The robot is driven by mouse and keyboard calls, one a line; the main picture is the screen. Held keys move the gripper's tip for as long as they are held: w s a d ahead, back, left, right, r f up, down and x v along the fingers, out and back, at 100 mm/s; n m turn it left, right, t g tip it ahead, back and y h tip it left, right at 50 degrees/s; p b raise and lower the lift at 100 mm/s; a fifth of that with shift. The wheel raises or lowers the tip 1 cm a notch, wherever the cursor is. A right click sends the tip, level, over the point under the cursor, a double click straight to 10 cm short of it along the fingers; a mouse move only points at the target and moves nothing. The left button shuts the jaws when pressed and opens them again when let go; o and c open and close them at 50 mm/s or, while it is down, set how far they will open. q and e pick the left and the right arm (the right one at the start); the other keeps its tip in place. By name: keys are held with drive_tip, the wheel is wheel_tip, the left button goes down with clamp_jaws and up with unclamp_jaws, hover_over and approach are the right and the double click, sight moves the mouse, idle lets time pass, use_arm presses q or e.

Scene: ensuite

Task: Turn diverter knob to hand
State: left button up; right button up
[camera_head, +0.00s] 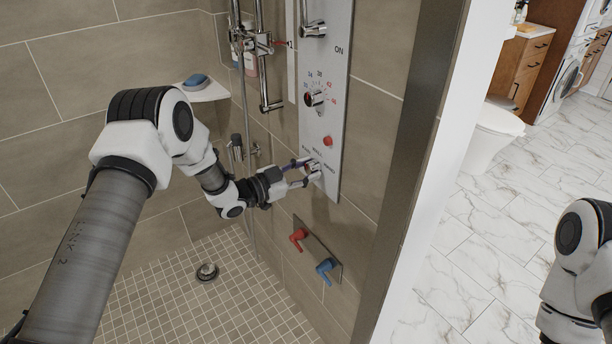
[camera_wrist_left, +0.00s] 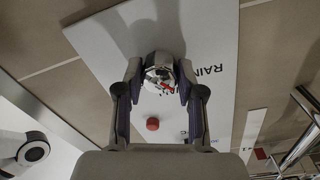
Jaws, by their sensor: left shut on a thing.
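The diverter knob (camera_head: 311,168) is a small chrome knob low on the grey shower panel (camera_head: 327,120). Small labels sit around it, too small to read surely in the head view. In the left wrist view the knob (camera_wrist_left: 158,66) shows a red mark on its face, and the word RAIN is on the panel to its right. My left gripper (camera_head: 308,172) reaches in from the left and is shut on the knob, one finger on each side. It also shows in the left wrist view (camera_wrist_left: 161,82). The fingers partly hide the knob. My right gripper is out of view.
A red button (camera_head: 328,141) and a temperature knob (camera_head: 315,98) are above the diverter on the panel. Below are a red lever (camera_head: 298,235) and a blue lever (camera_head: 326,267). A shower rail and hose stand left of the panel. A wall edge stands to the right.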

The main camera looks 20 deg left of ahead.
use_arm(q)
drive_tip(key=m+b, duration=0.2)
drive_tip(key=m, duration=0.1)
drive_tip(key=shift+m+b, duration=0.3)
drive_tip(key=shift+m, duration=0.1)
drive_tip(key=m+b, duration=1.3)
drive_tip(key=b, duration=0.2)
drive_tip(key=shift+f+y, duration=0.15)
drive_tip(key=shift+y, duration=0.25)
drive_tip(key=shift+d+r+m+b, duration=0.1)
drive_tip(key=shift+r+m+b, duration=0.1)
drive_tip(key=shift+m+b, duration=0.95)
drive_tip(key=o, duration=1.1)
drive_tip(key=shift+o, duration=0.2)
drive_tip(key=shift+s, duration=0.1)
drive_tip(key=v, duration=1.1)
drive_tip(key=shift+s+f, duration=0.15)
drive_tip(key=shift+s, duration=0.25)
